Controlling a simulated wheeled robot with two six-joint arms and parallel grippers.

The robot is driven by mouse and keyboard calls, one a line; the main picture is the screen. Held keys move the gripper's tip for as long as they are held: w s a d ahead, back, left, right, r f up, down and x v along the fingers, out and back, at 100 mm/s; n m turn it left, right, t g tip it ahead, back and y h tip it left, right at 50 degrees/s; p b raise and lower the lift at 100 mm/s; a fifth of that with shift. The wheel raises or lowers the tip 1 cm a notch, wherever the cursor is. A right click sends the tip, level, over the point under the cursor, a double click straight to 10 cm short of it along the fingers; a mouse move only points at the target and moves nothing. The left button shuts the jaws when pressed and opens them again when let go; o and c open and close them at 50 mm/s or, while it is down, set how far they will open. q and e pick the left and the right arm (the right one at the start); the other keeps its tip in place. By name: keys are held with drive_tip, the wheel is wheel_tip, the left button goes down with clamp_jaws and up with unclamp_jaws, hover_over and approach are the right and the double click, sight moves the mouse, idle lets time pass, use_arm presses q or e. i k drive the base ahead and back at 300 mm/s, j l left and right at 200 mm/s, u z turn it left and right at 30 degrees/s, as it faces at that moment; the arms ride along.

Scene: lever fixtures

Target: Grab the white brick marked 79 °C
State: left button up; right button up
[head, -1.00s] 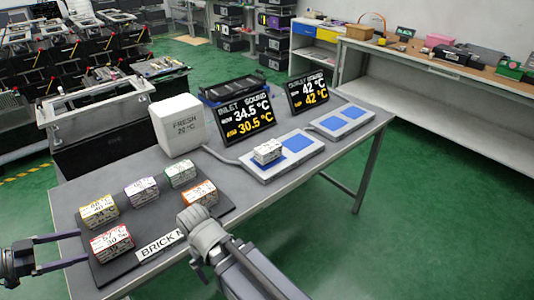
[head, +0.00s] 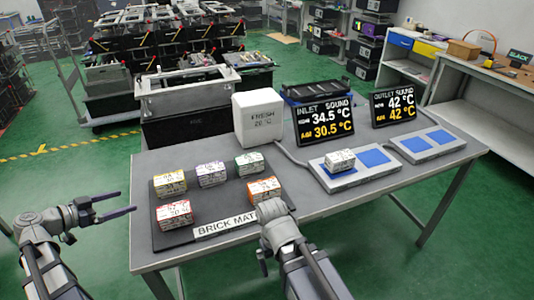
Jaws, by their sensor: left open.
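A white brick (head: 340,161) with dark print sits on the left blue square of the inlet pad (head: 352,182); its figures are too small to read. Several bricks with coloured edges stand on the dark brick mat (head: 222,200): yellow (head: 170,182), purple (head: 211,174), green (head: 249,164), red (head: 174,214) and orange (head: 264,190). My left gripper (head: 128,201) is open and empty, off the table's left edge, left of the red brick.
Behind the bricks stand a white box (head: 258,119) marked FRESH 20 °C, an inlet display (head: 324,120) and an outlet display (head: 394,106). An empty outlet pad (head: 428,146) lies to the right. Grey table top (head: 300,208) is clear in front of the inlet pad.

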sight(338, 162)
drive_tip(key=l+z, duration=0.25)
drive_tip(key=l, duration=0.15)
drive_tip(key=i+l+z, duration=0.25)
drive_tip(key=l+z, duration=0.25)
drive_tip(key=l, duration=0.2)
drive_tip(key=i+l+z, duration=0.3)
drive_tip(key=k+l, duration=0.05)
